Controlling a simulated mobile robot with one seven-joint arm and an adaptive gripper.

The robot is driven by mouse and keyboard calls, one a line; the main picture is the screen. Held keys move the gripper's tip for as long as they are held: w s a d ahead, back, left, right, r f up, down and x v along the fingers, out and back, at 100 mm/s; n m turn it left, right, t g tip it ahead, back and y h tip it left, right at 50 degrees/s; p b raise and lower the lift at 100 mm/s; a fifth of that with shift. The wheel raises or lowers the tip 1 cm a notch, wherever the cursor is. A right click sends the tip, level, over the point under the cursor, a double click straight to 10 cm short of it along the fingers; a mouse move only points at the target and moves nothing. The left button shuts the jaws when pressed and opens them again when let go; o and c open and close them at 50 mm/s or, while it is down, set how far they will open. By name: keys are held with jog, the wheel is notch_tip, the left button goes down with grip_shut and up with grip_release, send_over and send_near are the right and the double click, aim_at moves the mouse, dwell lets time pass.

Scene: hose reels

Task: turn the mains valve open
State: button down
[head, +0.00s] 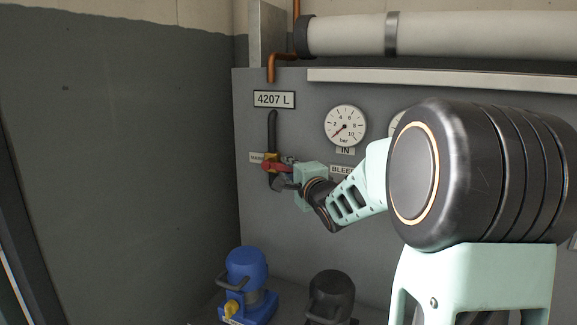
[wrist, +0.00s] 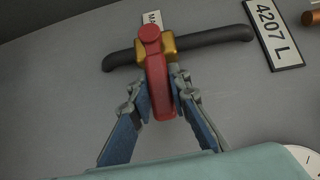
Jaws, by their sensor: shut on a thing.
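The mains valve has a red lever (head: 277,167) on a brass body (head: 269,157), set in a black vertical pipe (head: 272,128) on the grey panel. The lever points right, roughly square across the pipe. My gripper (head: 286,181) reaches it from the right. In the wrist view the red lever (wrist: 157,88) runs down from the brass body (wrist: 171,45) between the two fingers of my gripper (wrist: 161,101), which is shut on it. A label beside the valve is partly covered.
A "4207 L" plate (head: 274,99) is above the valve. The IN gauge (head: 345,126) has its needle at the low end; another gauge is mostly behind my arm. A blue pump (head: 247,270) and a black one (head: 331,292) stand below. Wall space left of the valve is clear.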

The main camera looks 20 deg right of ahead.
jog(key=shift+a+r+n+g+p, duration=0.1)
jog(key=shift+r+n+g+p, duration=0.9)
jog(key=shift+p, duration=2.4)
jog(key=r+g+p, duration=0.1)
jog(key=p, duration=0.2)
jog(key=shift+w+a+r+n+h+p, duration=0.1)
jog(key=shift+w+r+n+h+p, duration=0.1)
jog(key=shift+n+h+p, duration=0.15)
jog(key=shift+w+a+r+n+g+p, duration=0.2)
jog(key=shift+n+g+p, duration=0.25)
jog(key=shift+p, duration=0.25)
jog(key=shift+w+a+r+n+g+h, duration=0.3)
jog(key=shift+n+g+h, duration=0.2)
jog(key=shift+g+h, duration=0.2)
jog(key=shift+w+a+r+n+g+h+b, duration=0.35)
jog(key=shift+n+g+h+b, duration=0.1)
jog(key=shift+g+b, duration=0.2)
jog(key=shift+w+a+r+n+g+h+b, duration=0.25)
jog(key=shift+a+r+n+g+h+b, duration=0.15)
jog(key=shift+g+b, duration=0.25)
jog(key=shift+w+a+r+n+g+h+p, duration=0.5)
jog(key=shift+w+n+g+h+p, duration=0.1)
jog(key=shift+n+g+p, duration=0.2)
jog(key=shift+w+a+n+g+h+p, duration=0.5)
jog(key=shift+g+h+p, duration=0.3)
jog(key=shift+p, duration=0.35)
jog(key=shift+f, duration=0.1)
